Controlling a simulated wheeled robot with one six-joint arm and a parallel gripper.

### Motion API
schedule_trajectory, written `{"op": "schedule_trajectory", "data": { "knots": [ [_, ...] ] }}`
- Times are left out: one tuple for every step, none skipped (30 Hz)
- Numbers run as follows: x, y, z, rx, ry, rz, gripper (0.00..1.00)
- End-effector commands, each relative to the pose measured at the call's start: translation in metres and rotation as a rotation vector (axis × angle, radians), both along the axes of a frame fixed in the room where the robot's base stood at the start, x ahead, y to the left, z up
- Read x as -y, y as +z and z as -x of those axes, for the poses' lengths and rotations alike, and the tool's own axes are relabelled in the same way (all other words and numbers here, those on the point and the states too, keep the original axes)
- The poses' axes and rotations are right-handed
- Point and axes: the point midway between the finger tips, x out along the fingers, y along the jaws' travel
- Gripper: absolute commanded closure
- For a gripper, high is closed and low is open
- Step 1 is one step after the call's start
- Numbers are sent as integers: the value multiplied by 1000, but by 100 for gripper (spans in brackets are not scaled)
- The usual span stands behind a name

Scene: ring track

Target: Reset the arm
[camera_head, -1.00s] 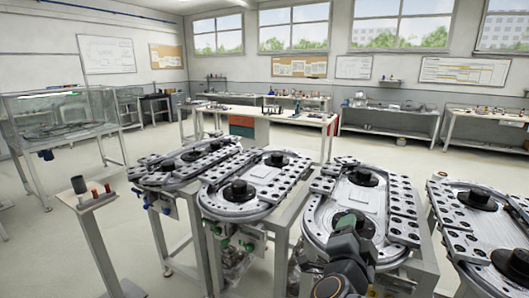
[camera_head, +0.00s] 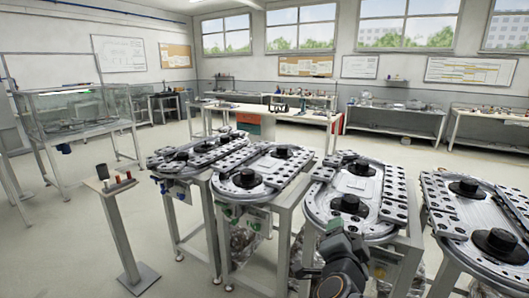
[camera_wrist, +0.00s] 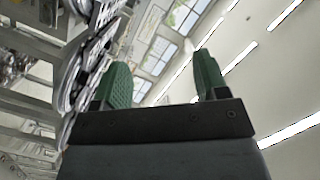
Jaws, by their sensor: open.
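My gripper (camera_wrist: 161,76) shows in the wrist view with two green fingers spread wide apart and nothing between them. The wrist camera is tilted, with the windows, ceiling lights and track edges in view. In the head view my dark arm is folded at the bottom, in front of the near end of the third ring track (camera_head: 357,186). The fingers are mostly hidden behind the arm there.
Other ring tracks stand at the left (camera_head: 192,155), centre (camera_head: 255,172) and right (camera_head: 477,209). A small stand (camera_head: 110,185) holds several cylinders. A glass case (camera_head: 75,108) is at the far left. The floor at front left is clear.

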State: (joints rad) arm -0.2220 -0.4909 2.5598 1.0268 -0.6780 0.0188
Motion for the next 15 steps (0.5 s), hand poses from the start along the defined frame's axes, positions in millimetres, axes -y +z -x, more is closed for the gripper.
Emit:
{"op": "schedule_trajectory", "data": {
  "knots": [
    [-5, -2, -2, -17, 34, 4, 33],
    [-10, -4, -3, -31, 62, 10, 33],
    [-16, -7, -4, -49, 99, 15, 33],
    [-22, -9, -5, -66, 132, 22, 33],
    [-27, -11, -6, -84, 164, 28, 33],
    [-35, -15, -6, -109, 212, 39, 33],
    [-41, -17, -7, -129, 247, 49, 33],
    [-47, -20, -6, -150, 285, 59, 33],
    [-55, -24, -6, -182, 335, 74, 33],
    [-61, -27, -4, -209, 376, 87, 33],
    [-67, -31, -3, -239, 418, 103, 33],
    [-74, -36, 0, -285, 478, 126, 33],
    [-80, -41, 4, -322, 523, 144, 33],
    [-85, -46, 8, -369, 573, 167, 33],
    [-91, -53, 15, -437, 638, 199, 33]
  ]
}}
